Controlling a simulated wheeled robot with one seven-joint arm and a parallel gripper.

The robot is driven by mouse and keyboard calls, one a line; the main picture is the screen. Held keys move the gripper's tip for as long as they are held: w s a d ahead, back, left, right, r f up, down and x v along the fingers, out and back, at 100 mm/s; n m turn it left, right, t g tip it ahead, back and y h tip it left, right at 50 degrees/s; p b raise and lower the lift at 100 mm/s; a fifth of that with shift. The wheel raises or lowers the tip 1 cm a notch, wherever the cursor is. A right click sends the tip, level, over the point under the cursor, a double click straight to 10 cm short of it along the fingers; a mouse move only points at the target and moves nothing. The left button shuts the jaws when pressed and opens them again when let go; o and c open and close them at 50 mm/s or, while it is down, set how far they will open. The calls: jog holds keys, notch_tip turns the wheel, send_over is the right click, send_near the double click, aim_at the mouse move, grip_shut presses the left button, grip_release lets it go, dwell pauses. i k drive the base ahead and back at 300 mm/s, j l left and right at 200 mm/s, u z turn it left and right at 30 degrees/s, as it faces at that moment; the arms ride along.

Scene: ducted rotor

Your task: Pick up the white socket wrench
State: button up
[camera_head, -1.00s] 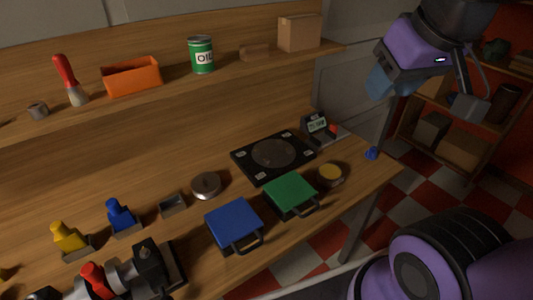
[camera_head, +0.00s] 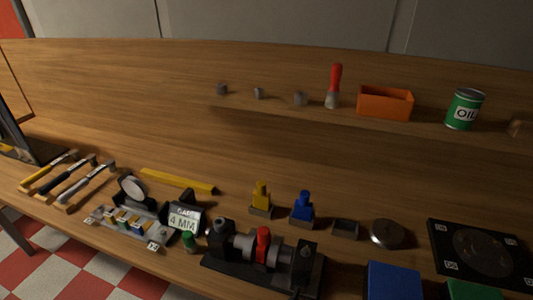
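Three long-handled tools lie side by side on a wooden rack at the far left of the workbench. The one on the right has a pale grey-white handle and looks like the white socket wrench (camera_head: 86,184). Beside it lie a dark-handled tool (camera_head: 68,175) and a yellow-handled tool (camera_head: 48,171). Their heads point away towards the back of the bench and are too small to make out well. My gripper is not in view, and nothing visible touches the tools.
Right of the tools stand a tray with small blocks (camera_head: 128,225), a round white dial (camera_head: 133,187), a yellow bar (camera_head: 178,180) and a "GAP 4 MM" display (camera_head: 185,218). A black rotor fixture (camera_head: 262,262) stands at the front middle. A shelf above holds an orange bin (camera_head: 385,103).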

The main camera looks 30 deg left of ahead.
aim_at(111, 164)
jog(key=u, duration=2.45)
jog(key=i+j, duration=0.6)
jog(key=i+j+z, duration=0.15)
jog(key=i+j, duration=1)
jog(key=j, duration=0.15)
jog(key=z, duration=0.05)
